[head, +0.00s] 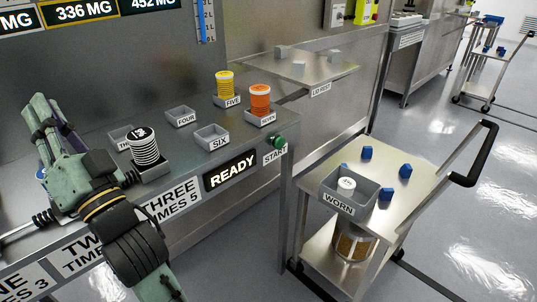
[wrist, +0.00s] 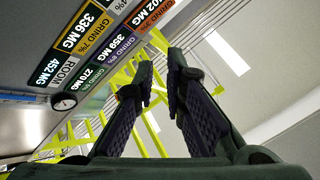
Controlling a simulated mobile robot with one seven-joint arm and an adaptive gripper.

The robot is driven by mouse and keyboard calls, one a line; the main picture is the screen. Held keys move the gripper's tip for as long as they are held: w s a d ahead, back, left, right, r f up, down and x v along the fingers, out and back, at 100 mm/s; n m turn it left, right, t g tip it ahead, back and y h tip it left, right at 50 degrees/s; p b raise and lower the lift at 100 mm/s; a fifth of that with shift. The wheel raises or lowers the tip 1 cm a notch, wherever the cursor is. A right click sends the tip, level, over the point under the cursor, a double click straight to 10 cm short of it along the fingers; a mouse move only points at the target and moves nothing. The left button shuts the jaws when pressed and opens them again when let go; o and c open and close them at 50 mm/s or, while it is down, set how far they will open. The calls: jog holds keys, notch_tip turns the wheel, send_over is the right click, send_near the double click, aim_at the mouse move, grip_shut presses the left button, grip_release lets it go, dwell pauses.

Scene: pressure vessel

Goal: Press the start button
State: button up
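The green start button (head: 279,141) sticks out at the right end of the bench front in the head view, just above a white START label (head: 275,155). A lit READY display (head: 231,172) is to its left. My gripper (head: 48,112) is raised at the far left of the head view, well away from the button and pointing up. In the wrist view my gripper (wrist: 160,72) shows two fingers with a gap between them and nothing held. The button does not show in the wrist view.
On the bench (head: 95,130), a black-and-white striped stack (head: 144,148) stands near my arm. A yellow container (head: 224,86) and an orange container (head: 260,98) stand in trays behind the button. A steel cart (head: 395,165) with a WORN tray (head: 338,207) stands to the right.

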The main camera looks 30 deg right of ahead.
jog(key=w+d+f+m+h, duration=0.1)
jog(key=d+f+m+h, duration=0.1)
jog(key=d, duration=0.2)
jog(key=w+d+f+m+h, duration=0.1)
jog(key=d+f+m+h, duration=0.1)
jog(key=d, duration=0.2)
jog(key=w+d+f+m+h, duration=0.1)
jog(key=d+f+m+h, duration=0.1)
jog(key=d+h, duration=0.1)
jog(key=shift+w+d+f, duration=0.2)
jog(key=shift+w+d, duration=0.2)
jog(key=shift+d, duration=0.05)
grip_shut()
jog(key=m+g+h+b, duration=0.2)
jog(key=m+g+h, duration=0.6)
jog(key=m+h, duration=0.55)
send_near(280, 143)
jog(key=s+d+m+y, duration=0.1)
jog(key=s+d+y, duration=0.15)
jog(key=s, duration=0.55)
jog(key=shift+d+f+h, duration=0.2)
jog(key=shift+d+h, duration=0.05)
jog(key=shift+h, duration=0.15)
jog(key=shift+w, duration=0.1)
jog(key=w+a+p+x, duration=0.1)
jog(key=a+x, duration=0.1)
jog(key=x, duration=1)
jog(key=shift+w+p, duration=0.35)
jog(key=shift+w, duration=0.1)
